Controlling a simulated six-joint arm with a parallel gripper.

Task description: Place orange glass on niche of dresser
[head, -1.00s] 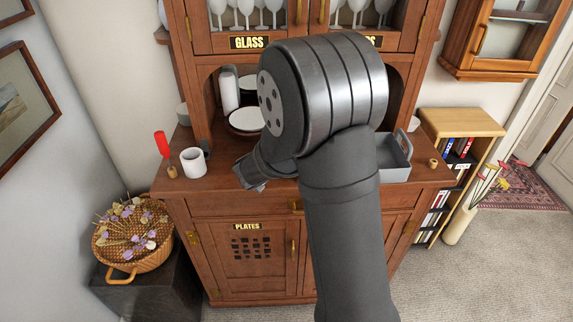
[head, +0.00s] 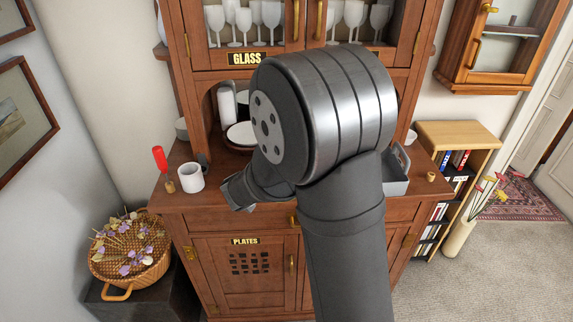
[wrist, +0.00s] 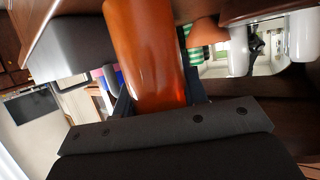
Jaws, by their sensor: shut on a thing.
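The orange glass (wrist: 150,60) fills the middle of the wrist view. My gripper (wrist: 155,92) is shut on it, with dark fingers at its sides. In the head view my arm hides the glass and the fingertips; only part of my wrist shows above the dresser's counter. The wooden dresser (head: 210,222) stands in front of me. Its arched niche (head: 207,110) opens above the counter, and my arm covers much of it.
White plates (head: 241,134) and a white cylinder (head: 226,105) stand at the niche's left. A white mug (head: 191,177) and a red-topped item (head: 159,158) stand on the counter's left. A grey tray (head: 398,186) is at its right. Stemmed glasses (head: 243,20) fill the cabinet above.

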